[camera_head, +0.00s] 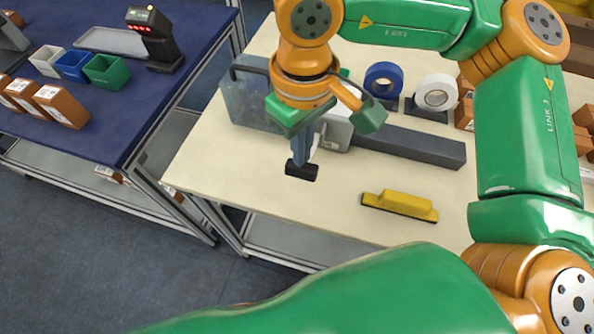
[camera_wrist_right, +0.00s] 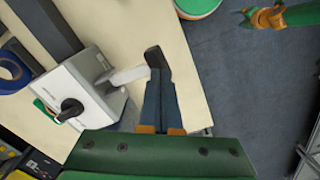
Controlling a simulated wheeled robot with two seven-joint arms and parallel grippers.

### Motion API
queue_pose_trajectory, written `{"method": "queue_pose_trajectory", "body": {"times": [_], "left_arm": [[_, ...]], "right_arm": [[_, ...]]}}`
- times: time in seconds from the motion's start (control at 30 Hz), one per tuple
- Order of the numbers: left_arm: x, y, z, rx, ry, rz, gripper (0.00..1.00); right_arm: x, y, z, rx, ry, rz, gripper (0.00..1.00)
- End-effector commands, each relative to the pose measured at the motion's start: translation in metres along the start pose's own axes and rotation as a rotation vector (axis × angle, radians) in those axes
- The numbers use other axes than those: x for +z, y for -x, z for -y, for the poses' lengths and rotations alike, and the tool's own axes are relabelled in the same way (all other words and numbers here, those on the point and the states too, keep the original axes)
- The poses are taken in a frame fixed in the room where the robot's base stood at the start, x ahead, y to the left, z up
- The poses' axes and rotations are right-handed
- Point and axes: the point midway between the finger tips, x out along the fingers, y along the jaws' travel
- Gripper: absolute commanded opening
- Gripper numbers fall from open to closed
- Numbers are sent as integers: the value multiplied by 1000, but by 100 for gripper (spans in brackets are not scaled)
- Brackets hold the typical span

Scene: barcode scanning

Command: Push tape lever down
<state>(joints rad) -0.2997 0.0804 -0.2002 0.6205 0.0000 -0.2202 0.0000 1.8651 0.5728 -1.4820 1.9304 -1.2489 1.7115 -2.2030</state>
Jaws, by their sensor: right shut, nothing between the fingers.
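The tape machine, a light grey box (camera_head: 338,133), stands on the cream table, partly hidden behind my right wrist. In the right wrist view its box (camera_wrist_right: 85,92) has a black knob on its face. A pale lever (camera_wrist_right: 127,75) reaches from the box to a black grip (camera_wrist_right: 157,57); the grip also shows in the head view (camera_head: 301,171). My right gripper (camera_head: 301,158) is shut with nothing between its fingers and points down. Its blue-grey fingertips are at the lever's black grip; I cannot tell whether they touch. My left gripper is not in view.
A yellow-handled tool (camera_head: 402,201) lies near the table's front edge. A blue tape roll (camera_head: 384,80) and a white one (camera_head: 436,93) stand behind a long dark grey bar (camera_head: 412,146). A blue table (camera_head: 100,80) with bins, boxes and a scanner is at left, across a gap.

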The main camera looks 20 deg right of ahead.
Motion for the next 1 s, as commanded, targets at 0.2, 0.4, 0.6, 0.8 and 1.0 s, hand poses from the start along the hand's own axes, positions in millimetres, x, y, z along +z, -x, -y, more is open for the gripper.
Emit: {"method": "queue_pose_trajectory", "body": {"times": [0.2,0.4,0.6,0.8,1.0], "left_arm": [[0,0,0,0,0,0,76],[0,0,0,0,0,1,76],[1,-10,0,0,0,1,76],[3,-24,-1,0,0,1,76],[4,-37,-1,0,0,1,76]], "right_arm": [[0,0,0,0,0,0,0],[0,0,0,0,0,0,0],[0,-10,0,0,0,0,0],[0,-25,-1,-1,0,1,0],[-1,-39,-1,0,0,0,0]]}}
